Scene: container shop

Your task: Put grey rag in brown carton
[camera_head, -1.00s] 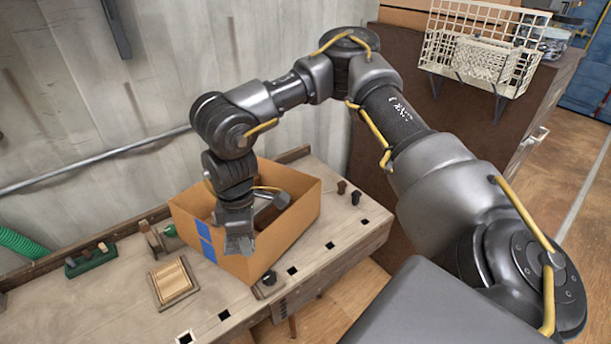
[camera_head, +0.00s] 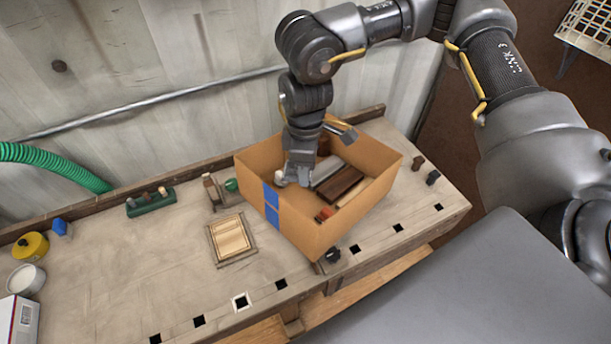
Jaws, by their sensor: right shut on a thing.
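The brown carton (camera_head: 312,238) stands open on the workbench, with blue tape on its left corner. My right gripper (camera_head: 292,179) points down at the carton's opening, close to its left wall. It is shut on the grey rag (camera_head: 282,178), of which only a small pale grey part shows at the fingertips. I cannot tell how far the fingertips are below the rim. Inside the carton lie a dark brown block (camera_head: 340,187) and several other pieces, partly hidden by my gripper. My left gripper is not in view.
The workbench (camera_head: 130,265) has free room left of the carton. A wooden frame (camera_head: 232,240), a green rack (camera_head: 150,203) and a yellow tin (camera_head: 30,246) stand there. A green hose (camera_head: 60,160) hangs at the wall. Small dark knobs (camera_head: 418,163) stand right of the carton.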

